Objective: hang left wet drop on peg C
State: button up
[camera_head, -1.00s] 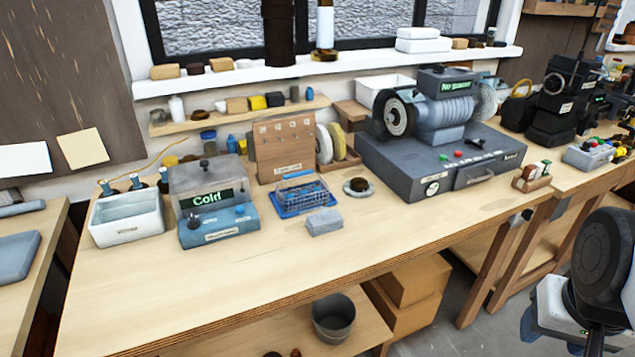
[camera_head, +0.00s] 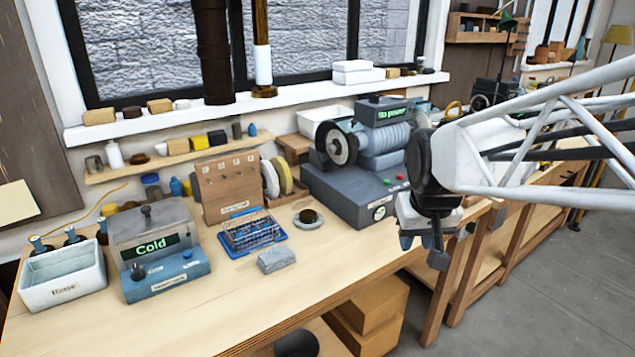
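The wooden peg board (camera_head: 226,190) stands upright at the back of the bench, with a row of small pegs near its top. The peg letters are too small to read, so I cannot tell which is peg C. I cannot make out any drop clearly. The blue wire rack (camera_head: 253,236) in front of the board holds small items too fine to tell apart. The white Rinse basin (camera_head: 62,277) is at the bench's left end; its inside is unclear. My gripper (camera_head: 424,251) hangs at the right, in front of the bench's front edge, far from the board. Its finger opening is unclear.
A blue-grey machine reading "Cold" (camera_head: 158,253) stands beside the basin. A grey block (camera_head: 277,260) and a small round dish (camera_head: 308,219) lie near the rack. A grinder (camera_head: 358,165) stands at the back right. The bench front (camera_head: 290,300) is clear.

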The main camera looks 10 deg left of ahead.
jog(key=w+a+f+n, duration=0.1)
jog(key=w+a+n, duration=0.1)
jog(key=w+a, duration=0.65)
jog(key=n+y, duration=0.2)
jog(key=n, duration=0.2)
send_near(239, 233)
jog(key=shift+a+f, duration=0.1)
jog(key=shift+f, duration=0.2)
jog(key=shift+f, duration=0.2)
jog(key=shift+x, duration=3.75)
jog(key=shift+w, duration=0.1)
jog(key=c, duration=0.4)
